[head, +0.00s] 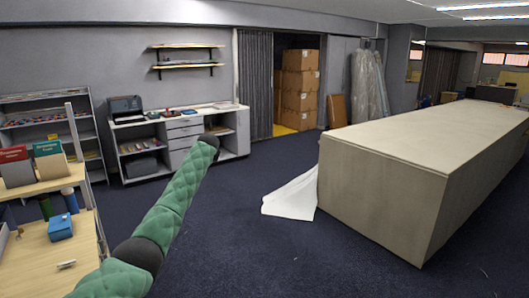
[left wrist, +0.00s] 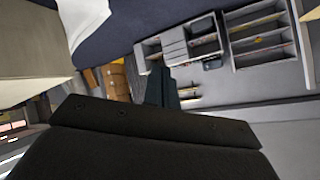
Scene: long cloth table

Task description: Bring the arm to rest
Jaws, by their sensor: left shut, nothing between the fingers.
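My left arm, in a green padded sleeve, comes in from the lower left of the head view and reaches up toward the middle. It ends in a dark joint; the fingers do not show there. In the left wrist view my left gripper (left wrist: 161,88) is shut and empty, its dark fingers together beyond the black gripper body. It is in the air and touches nothing that I can see. My right gripper is in neither view.
The long cloth-covered table (head: 420,145) stands at right, with white cloth (head: 292,194) on the floor beside it. A shelf unit (head: 45,115) and wooden desk (head: 50,250) are at left. A cabinet (head: 185,135) stands at the back wall. Dark floor between is clear.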

